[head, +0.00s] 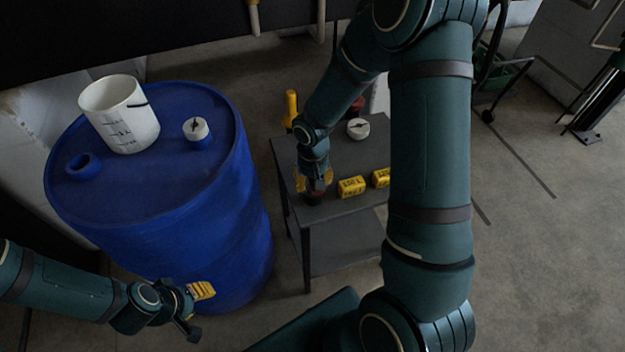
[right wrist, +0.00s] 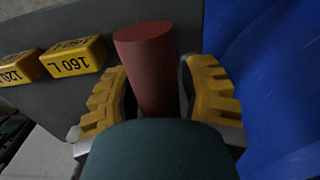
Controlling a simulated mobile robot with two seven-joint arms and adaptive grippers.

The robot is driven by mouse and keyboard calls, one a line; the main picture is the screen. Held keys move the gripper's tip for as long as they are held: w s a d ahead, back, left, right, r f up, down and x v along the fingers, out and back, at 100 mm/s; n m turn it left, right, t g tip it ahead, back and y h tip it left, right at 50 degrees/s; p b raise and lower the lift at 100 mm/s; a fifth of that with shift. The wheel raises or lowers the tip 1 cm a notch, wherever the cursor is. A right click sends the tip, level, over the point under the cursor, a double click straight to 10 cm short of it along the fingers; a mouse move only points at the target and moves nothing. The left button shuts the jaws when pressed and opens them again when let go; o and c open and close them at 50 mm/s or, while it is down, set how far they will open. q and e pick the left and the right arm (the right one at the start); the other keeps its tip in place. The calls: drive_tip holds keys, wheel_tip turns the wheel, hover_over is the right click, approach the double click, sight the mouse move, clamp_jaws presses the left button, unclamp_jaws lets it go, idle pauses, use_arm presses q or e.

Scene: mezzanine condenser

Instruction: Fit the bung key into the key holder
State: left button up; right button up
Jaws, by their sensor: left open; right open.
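A dark red upright cylinder (right wrist: 148,65) stands between the spread yellow fingers of my right gripper (right wrist: 155,90) in the right wrist view, with gaps at both sides. I cannot tell whether it is the bung key or the key holder. In the head view my right gripper (head: 314,184) is low over the small grey table, around the dark red piece (head: 315,198). My left gripper (head: 196,309) is open and empty, in front of the blue drum's lower side. I cannot pick out the other task object with certainty.
The blue drum (head: 150,225) carries a white bucket (head: 122,118) and a white-capped piece (head: 196,130). The grey table (head: 350,210) holds yellow blocks marked 160 L (head: 351,187) and 120 L (head: 381,178), and a white disc (head: 358,128). A yellow upright object (head: 291,108) is behind.

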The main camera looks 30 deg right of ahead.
wheel_tip(320, 180, up, 12)
idle(0.5)
idle(0.5)
